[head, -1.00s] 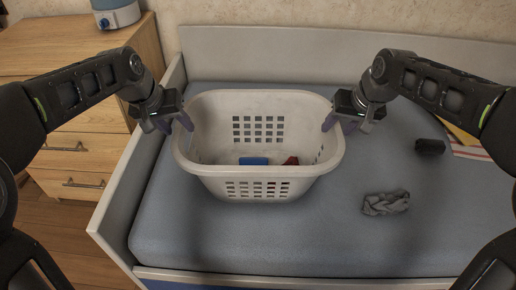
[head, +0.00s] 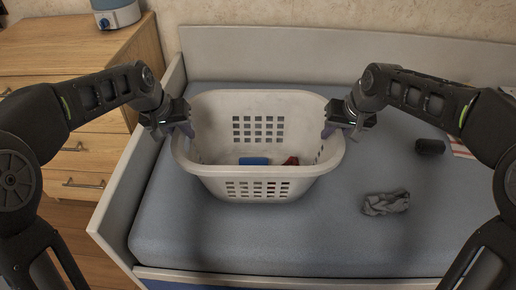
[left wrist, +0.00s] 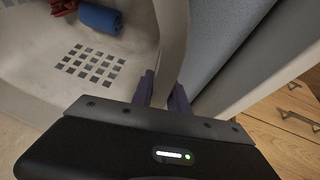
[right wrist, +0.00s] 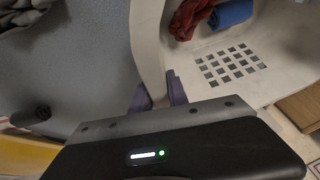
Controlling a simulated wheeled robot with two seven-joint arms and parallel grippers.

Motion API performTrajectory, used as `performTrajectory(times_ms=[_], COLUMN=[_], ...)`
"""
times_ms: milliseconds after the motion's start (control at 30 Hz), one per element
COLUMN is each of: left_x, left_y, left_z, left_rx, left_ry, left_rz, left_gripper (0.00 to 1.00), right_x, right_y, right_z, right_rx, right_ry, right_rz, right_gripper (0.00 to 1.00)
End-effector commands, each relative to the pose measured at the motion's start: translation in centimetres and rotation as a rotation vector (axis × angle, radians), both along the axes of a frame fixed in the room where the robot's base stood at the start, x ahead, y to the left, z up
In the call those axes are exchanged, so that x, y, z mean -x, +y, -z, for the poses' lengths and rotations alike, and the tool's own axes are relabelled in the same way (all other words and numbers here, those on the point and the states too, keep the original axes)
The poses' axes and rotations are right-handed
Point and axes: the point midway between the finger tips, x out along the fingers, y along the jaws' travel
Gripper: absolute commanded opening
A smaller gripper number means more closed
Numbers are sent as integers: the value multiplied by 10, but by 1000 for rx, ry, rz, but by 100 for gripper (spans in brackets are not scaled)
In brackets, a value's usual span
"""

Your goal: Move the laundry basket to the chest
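The white laundry basket (head: 258,187) rests upright on the bed, with a blue item (head: 254,161) and a dark red item (head: 290,161) inside. My left gripper (head: 188,128) is at its left rim, and my right gripper (head: 328,129) is at its right rim. In the left wrist view the purple fingers (left wrist: 163,95) stand close on both sides of the rim. In the right wrist view the fingers (right wrist: 158,93) also close around the rim. The wooden chest (head: 85,115) of drawers stands left of the bed.
A blue and white appliance (head: 116,14) stands at the back of the chest top; the front of that top looks clear. The raised bed side (head: 128,185) lies between basket and chest. A grey cloth (head: 385,203) and a black object (head: 430,146) lie right on the mattress (head: 300,240).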

Motion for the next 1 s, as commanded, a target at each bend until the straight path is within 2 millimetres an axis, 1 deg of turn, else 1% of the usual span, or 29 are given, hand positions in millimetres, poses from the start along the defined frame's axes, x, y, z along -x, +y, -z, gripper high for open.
performTrajectory(times_ms=[33,200,1000], left_x=[0,0,0], left_y=[0,0,0], left_z=[0,0,0], left_rx=[0,0,0], left_ry=[0,0,-1], left_rz=[0,0,0], left_gripper=[13,0,0], right_x=[0,0,0], right_y=[0,0,0], right_z=[0,0,0], right_rx=[0,0,0], right_ry=[0,0,-1], right_rz=[0,0,0], right_gripper=[13,0,0])
